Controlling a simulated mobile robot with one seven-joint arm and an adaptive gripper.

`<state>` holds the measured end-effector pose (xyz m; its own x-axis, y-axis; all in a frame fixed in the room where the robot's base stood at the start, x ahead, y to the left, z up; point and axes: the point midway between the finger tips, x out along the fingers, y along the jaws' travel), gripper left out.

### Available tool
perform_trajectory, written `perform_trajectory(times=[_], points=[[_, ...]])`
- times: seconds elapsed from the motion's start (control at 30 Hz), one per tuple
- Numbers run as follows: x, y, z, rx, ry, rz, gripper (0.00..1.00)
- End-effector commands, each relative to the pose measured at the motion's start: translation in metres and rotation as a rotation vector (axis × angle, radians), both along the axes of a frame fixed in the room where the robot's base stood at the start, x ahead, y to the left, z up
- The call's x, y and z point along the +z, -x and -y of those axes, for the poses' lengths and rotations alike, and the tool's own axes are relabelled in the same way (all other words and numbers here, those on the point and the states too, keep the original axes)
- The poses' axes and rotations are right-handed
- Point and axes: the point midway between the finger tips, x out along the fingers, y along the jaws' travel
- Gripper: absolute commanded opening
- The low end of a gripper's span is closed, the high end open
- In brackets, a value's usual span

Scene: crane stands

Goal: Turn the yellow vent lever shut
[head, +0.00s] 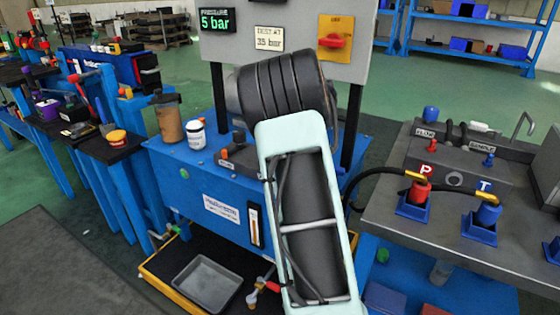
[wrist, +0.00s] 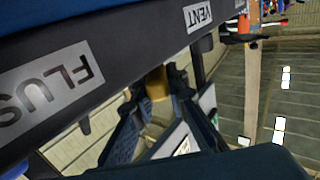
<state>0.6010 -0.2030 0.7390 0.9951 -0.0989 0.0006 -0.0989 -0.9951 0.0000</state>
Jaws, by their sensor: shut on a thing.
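In the head view my arm covers the front of the blue unit (head: 185,165), and neither the lever nor my gripper shows.
The panel also bears a FLUSH label (wrist: 50,85). In the head view a pressure display (head: 215,20) reads 5 bar, beside an orange switch plate (head: 336,50). A brown cup (head: 168,118) and a white jar (head: 196,135) stand left of my arm. A grey bench (head: 440,235) with hoses stands right.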

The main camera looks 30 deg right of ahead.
Motion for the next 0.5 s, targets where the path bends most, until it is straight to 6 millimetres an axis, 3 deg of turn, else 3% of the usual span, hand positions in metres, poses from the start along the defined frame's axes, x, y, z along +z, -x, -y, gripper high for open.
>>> perform_trajectory(times=[0.5], points=[[-0.002,0.0008,0.0022,0.035,-0.001,-0.006,0.0]])
